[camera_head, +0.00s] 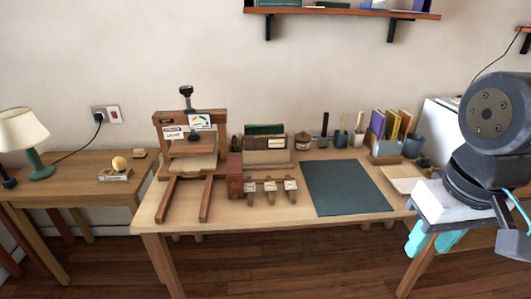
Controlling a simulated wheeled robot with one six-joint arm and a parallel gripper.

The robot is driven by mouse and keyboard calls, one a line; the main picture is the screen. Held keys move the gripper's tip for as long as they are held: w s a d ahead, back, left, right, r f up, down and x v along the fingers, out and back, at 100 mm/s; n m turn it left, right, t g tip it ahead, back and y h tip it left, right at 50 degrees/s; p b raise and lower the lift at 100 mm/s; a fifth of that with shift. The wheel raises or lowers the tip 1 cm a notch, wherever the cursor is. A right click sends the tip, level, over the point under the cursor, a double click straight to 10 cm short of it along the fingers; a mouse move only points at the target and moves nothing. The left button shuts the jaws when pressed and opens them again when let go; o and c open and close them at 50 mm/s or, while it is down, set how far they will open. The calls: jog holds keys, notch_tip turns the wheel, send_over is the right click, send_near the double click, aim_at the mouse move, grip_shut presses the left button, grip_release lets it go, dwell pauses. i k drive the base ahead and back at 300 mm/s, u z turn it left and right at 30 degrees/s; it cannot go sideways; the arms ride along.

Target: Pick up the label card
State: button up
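Three small pale cards sit in a row on wooden holders at the front middle of the table: a left card (250,187), a middle card (270,186) and a right card (290,185). A white card with dark lettering (173,132) and a card with a coloured dial (200,122) are on the wooden press. I cannot tell which of these is the label card. My gripper (430,250) is at the right, in front of the table's right end, far from the cards. Its cyan fingers point down, stand apart, and hold nothing visible.
The wooden press (165,205) stands at the table's left. A dark green mat (345,187) lies bare at right of centre. Books (264,142), jars and brush pots (341,139) line the back. A side table (75,190) with a lamp (22,132) is at left.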

aim_at(269, 186)
jog(key=u, duration=0.45)
jog(key=i, duration=0.55)
jog(key=u, duration=0.7)
jog(key=i, duration=0.65)
jog(key=z, duration=0.1)
